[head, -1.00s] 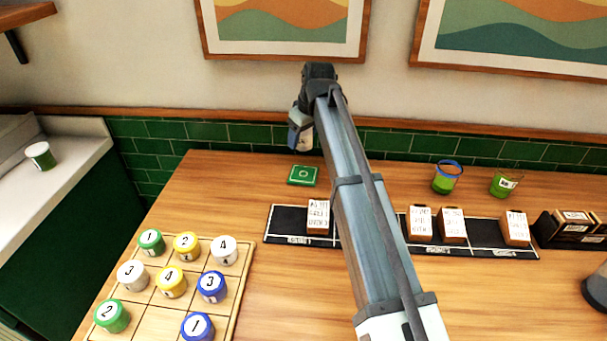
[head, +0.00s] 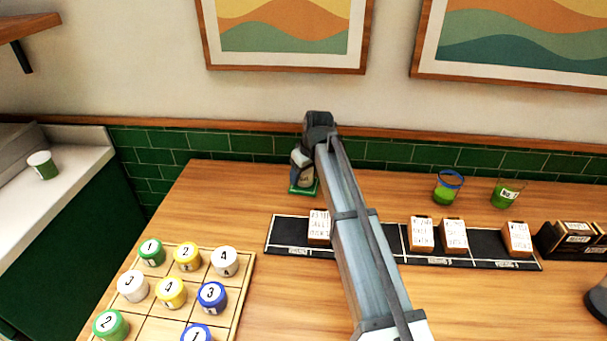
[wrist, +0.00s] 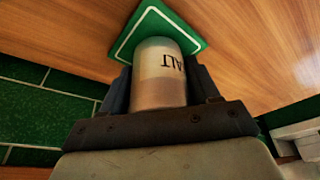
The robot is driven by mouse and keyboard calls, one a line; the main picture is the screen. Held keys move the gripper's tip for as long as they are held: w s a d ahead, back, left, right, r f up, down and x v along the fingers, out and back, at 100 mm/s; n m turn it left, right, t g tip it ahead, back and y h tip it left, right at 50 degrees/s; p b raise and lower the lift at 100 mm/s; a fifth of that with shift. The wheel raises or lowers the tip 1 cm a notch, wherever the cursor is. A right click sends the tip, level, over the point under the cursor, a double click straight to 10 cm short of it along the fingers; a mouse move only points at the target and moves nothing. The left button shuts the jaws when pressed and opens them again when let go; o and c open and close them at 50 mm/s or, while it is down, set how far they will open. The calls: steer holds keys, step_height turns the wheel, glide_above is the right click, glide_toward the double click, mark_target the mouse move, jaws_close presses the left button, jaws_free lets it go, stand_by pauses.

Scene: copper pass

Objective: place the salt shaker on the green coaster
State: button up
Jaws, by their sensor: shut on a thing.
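The salt shaker (wrist: 158,75) is a pale cylinder with dark lettering, "ALT" readable in the wrist view. My gripper (wrist: 158,95) is shut on it, one finger on each side. In the head view my gripper (head: 303,165) and the shaker (head: 305,178) are at the far side of the table, over the green coaster (head: 297,191). The coaster (wrist: 143,30), square with a pale border line, shows right at the shaker's end in the wrist view. I cannot tell whether the shaker touches it. My arm hides part of the coaster's surroundings.
A black tray (head: 285,243) with several labelled blocks lies in front of the coaster. Two green-filled glasses (head: 447,188) stand to the right. A wooden grid board (head: 240,290) with numbered pieces is at front left. The green tiled wall (head: 260,143) is close behind.

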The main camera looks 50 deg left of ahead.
steer(key=shift+f, duration=0.3)
steer(key=o, duration=1.1)
steer(key=shift+r, duration=0.15)
steer(key=v, duration=1.2)
